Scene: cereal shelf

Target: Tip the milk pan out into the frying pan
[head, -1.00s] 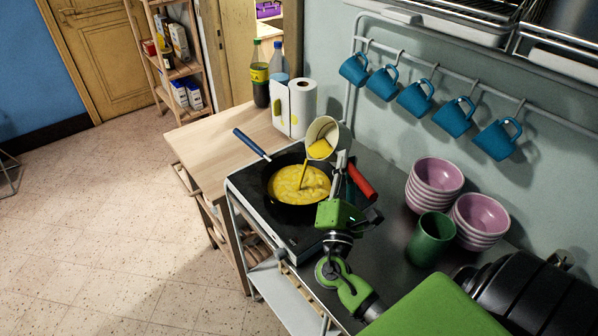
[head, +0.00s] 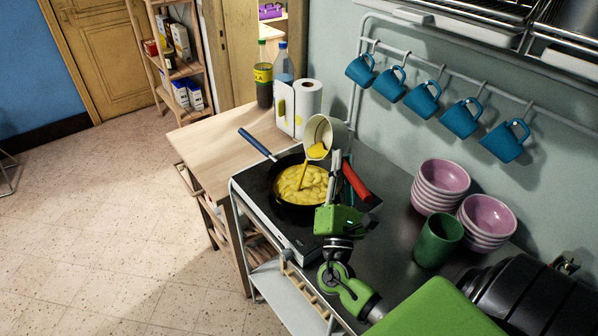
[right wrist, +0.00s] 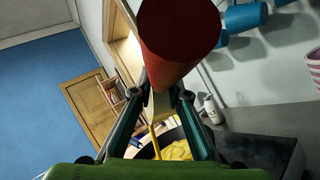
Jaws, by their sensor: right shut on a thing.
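The milk pan (head: 320,131), cream with a red handle (head: 356,182), is tipped on its side above the frying pan. A yellow stream (head: 303,173) runs from its rim, and some yellow is still inside it. The dark frying pan (head: 277,168) with a blue handle stands on the hob and holds a yellow mass (head: 299,186). My right gripper (head: 342,168) is shut on the milk pan by its handle, right of the frying pan. In the right wrist view the red handle (right wrist: 178,38) rises between the fingers and the frying pan's contents (right wrist: 176,152) show below. My left gripper is out of view.
A paper towel roll (head: 308,97) and bottles (head: 263,86) stand behind on the wooden table. A green cup (head: 437,239) and stacked pink bowls (head: 444,180) are at right. Blue mugs (head: 422,101) hang along the wall.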

